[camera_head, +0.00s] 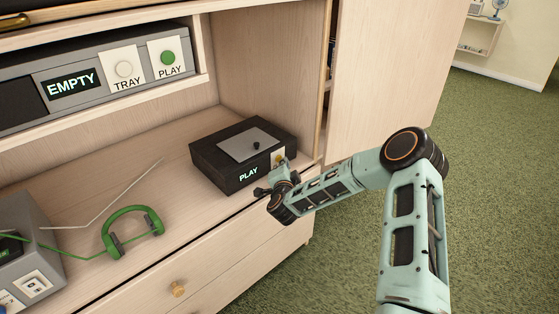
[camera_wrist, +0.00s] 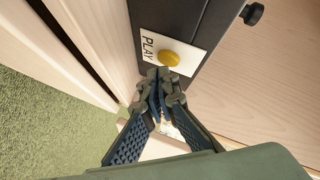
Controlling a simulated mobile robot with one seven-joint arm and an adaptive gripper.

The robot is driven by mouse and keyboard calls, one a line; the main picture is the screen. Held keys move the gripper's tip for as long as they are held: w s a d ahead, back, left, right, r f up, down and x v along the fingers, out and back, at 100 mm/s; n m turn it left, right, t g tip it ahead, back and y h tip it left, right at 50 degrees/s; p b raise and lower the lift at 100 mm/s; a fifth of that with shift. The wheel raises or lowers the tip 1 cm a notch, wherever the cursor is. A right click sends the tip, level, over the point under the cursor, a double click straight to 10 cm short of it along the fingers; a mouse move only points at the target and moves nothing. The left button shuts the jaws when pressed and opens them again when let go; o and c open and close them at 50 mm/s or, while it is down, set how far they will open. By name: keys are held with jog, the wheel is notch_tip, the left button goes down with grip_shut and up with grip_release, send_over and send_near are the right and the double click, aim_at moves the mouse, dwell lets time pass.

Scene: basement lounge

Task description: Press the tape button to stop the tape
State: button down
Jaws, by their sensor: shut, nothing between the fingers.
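The tape deck (camera_head: 238,150) is a black box with a grey lid panel and a lit "PLAY" display on its front. It sits on the wooden shelf near the cabinet's right end. Its yellow tape button (camera_wrist: 169,59) is on a white plate labelled "PLAY" in the wrist view. In the head view my gripper and wrist partly hide the button. My gripper (camera_wrist: 160,76) is shut and empty, with its fingertips close to the button. Whether they touch it, I cannot tell.
A grey unit (camera_head: 95,80) above shows "EMPTY", with a white TRAY button (camera_head: 123,69) and a green PLAY button (camera_head: 168,57). Green headphones (camera_head: 131,230) and a grey device (camera_head: 28,250) lie to the left. A cabinet side panel stands close right of the deck.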

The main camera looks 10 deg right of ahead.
jog(key=shift+w, duration=0.15)
dwell(0.3)
jog(key=shift+w+a, duration=0.25)
jog(key=shift+s, duration=0.1)
jog(key=shift+s+d, duration=0.25)
jog(key=shift+s, duration=0.05)
dwell(0.4)
jog(key=s+d, duration=0.1)
jog(key=s, duration=0.1)
jog(key=s+d, duration=0.2)
jog(key=shift+s+d, duration=0.3)
jog(key=shift+s, duration=0.1)
dwell(0.3)
